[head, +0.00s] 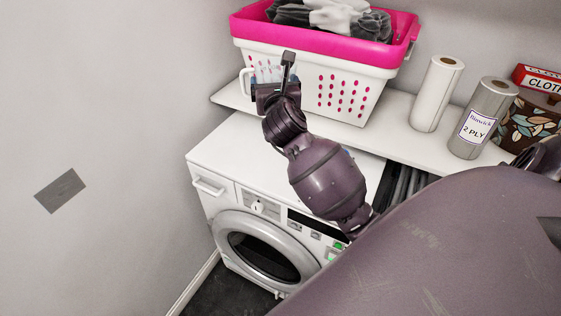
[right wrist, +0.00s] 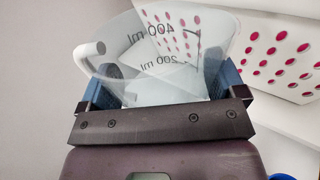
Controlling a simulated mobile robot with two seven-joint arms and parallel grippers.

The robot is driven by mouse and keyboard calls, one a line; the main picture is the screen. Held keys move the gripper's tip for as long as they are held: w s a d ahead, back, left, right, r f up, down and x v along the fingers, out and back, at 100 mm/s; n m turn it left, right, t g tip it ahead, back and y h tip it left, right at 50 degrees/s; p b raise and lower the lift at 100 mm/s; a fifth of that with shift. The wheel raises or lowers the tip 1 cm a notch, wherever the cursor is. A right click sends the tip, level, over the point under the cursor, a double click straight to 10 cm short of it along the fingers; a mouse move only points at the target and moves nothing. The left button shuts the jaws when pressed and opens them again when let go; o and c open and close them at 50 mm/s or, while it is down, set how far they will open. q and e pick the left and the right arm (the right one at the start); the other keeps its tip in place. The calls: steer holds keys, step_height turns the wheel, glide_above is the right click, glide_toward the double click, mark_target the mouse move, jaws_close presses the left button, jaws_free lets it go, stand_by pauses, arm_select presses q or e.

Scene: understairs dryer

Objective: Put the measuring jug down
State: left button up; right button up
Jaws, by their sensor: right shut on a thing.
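The measuring jug (right wrist: 165,60) is clear, with dark "400 ml" and "200 ml" marks and a white handle on its left in the right wrist view. My right gripper (right wrist: 163,92) is shut on it, with a blue-sided finger at each side. In the head view the jug (head: 267,73) is mostly hidden behind my right gripper (head: 273,85); its pale handle shows at the left. It is in front of the laundry basket, around the front edge of the white shelf (head: 345,132). I cannot tell whether its base touches anything. My left gripper is not in view.
The white and pink laundry basket (head: 345,92) stands on the shelf with clothes in it. Paper rolls (head: 437,95), a patterned pot (head: 530,122) and a red box (head: 537,76) stand at right. The dryer (head: 230,160) has a bare white top below the shelf.

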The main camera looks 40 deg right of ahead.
steer(key=shift+d+f+m+h, duration=0.3)
steer(key=shift+d+f, duration=0.35)
steer(key=shift+f, duration=0.35)
step_height(320, 180, down, 19)
steer(key=b, duration=0.6)
steer(key=shift+f, duration=0.45)
steer(key=shift+r, duration=0.1)
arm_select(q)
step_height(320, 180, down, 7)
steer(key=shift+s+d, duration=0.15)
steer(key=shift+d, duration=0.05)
arm_select(e)
steer(key=o, duration=0.7)
steer(key=shift+f, duration=0.2)
